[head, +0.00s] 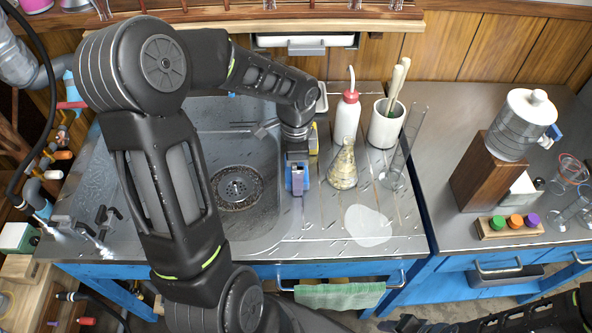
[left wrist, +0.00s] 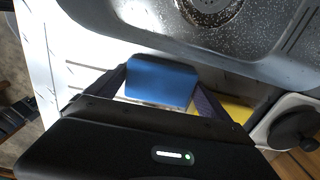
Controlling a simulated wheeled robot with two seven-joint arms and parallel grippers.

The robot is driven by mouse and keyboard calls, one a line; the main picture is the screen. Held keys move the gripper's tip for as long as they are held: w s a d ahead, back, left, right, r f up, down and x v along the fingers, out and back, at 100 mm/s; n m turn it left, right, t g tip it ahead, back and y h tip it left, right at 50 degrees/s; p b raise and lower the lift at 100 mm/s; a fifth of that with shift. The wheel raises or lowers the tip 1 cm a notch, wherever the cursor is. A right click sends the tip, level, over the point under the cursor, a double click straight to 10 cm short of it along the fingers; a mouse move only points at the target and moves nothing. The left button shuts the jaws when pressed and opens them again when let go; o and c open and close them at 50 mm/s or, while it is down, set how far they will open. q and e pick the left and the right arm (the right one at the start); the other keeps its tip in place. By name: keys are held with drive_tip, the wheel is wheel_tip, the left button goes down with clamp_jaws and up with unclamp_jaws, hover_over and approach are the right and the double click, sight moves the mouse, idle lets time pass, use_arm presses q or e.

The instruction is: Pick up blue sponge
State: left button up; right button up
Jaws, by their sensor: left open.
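The blue sponge (left wrist: 162,80) is in the left wrist view, between the two fingers of my left gripper (left wrist: 160,92), which is open around it. In the head view the gripper (head: 297,182) points down at the blue sponge (head: 288,178) on the steel drainboard, just right of the sink basin. The gripper hides part of the sponge there. Whether the fingers touch it cannot be told. Part of my right arm shows at the lower right of the head view; its jaw state is unclear.
A yellow item (left wrist: 236,111) lies close beside the blue sponge. A red-capped wash bottle (head: 347,118), a flask (head: 343,168) and a white jar with brushes (head: 385,126) stand to the right. The sink basin (head: 235,140) is left.

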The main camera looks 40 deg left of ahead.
use_arm(q)
drive_tip(key=c, duration=1)
drive_tip(key=shift+r, duration=0.1)
wheel_tip(320, 180, up, 10)
drive_tip(key=shift+f+p, duration=0.1)
drive_tip(key=shift+p, duration=0.25)
idle(0.4)
